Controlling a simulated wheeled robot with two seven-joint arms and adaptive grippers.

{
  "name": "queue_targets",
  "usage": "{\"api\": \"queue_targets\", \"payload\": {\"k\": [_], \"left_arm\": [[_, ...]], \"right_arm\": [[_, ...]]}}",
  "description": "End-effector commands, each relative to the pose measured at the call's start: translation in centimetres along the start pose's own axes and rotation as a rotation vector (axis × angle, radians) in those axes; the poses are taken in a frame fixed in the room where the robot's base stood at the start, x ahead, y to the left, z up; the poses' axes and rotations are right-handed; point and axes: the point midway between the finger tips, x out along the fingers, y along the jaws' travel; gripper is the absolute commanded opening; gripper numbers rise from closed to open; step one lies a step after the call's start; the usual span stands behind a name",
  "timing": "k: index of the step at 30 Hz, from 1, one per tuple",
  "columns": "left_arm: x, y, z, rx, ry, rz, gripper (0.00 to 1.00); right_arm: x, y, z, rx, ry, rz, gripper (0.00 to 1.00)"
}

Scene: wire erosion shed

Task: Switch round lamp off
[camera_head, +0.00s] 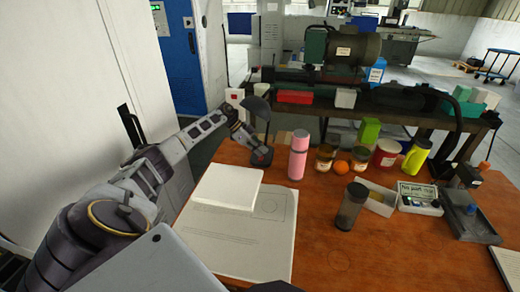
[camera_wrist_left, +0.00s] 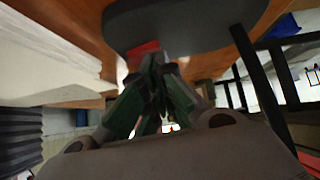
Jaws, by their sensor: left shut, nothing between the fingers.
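The dark desk lamp stands at the far left of the wooden table, with its shade (camera_head: 259,106) above and its round base (camera_head: 263,157) on the tabletop. My left gripper (camera_head: 251,144) reaches in from the left and is beside the lamp's base and stem. In the left wrist view the shut fingers (camera_wrist_left: 157,68) point at the edge of the dark base (camera_wrist_left: 195,22). A small red part (camera_wrist_left: 142,50) shows just beside the fingertips; whether they touch it I cannot tell. Nothing is held. My right gripper is not in view.
A white block (camera_head: 226,187) lies on a large paper sheet (camera_head: 235,245) in front of the lamp. A pink bottle (camera_head: 298,158), jars (camera_head: 325,157) and an orange (camera_head: 341,167) stand right of it. The table's front middle is clear.

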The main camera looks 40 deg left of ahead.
Motion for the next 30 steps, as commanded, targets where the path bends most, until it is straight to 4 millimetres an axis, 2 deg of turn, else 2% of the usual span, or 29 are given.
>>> {"api": "queue_targets", "payload": {"k": [1,17,30], "left_arm": [[0.7,0.3,0.8,-0.007,-0.014,0.011,0.0],[0.8,0.3,0.9,-0.006,-0.014,0.01,0.0],[0.7,0.9,0.7,-0.006,-0.013,0.012,0.0]], "right_arm": [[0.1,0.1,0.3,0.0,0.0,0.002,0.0],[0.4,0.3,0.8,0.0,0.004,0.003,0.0],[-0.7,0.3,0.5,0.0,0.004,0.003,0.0]]}}
